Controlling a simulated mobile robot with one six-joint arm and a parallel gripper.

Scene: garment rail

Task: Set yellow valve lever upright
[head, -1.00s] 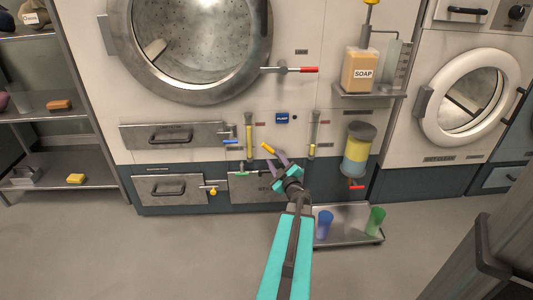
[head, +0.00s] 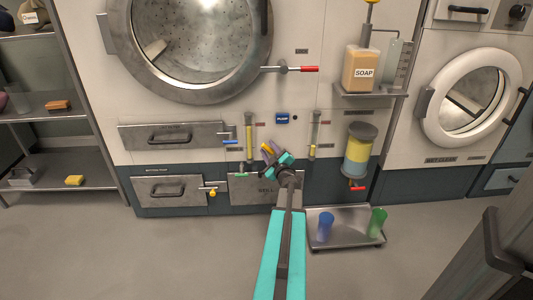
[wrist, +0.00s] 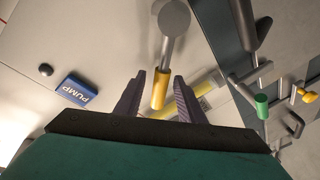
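The yellow valve lever (head: 266,147) is on the machine front below the blue PUMP label, tilted in the head view. In the wrist view the yellow handle (wrist: 160,88) hangs from a grey hub and arm, its end between my fingers. My gripper (head: 271,151) is at the lever, its fingers partly overlapping it. In the wrist view my gripper (wrist: 159,76) is open, with a gap showing on each side of the handle. Part of the lever's mount is hidden behind my gripper in the head view.
Nearby are a green-handled valve (head: 242,174), a yellow-knobbed valve (head: 213,193), a blue-handled valve (head: 230,141) and a sight tube (head: 250,138). A low tray (head: 345,238) holds blue and green cups. The floor at left is clear.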

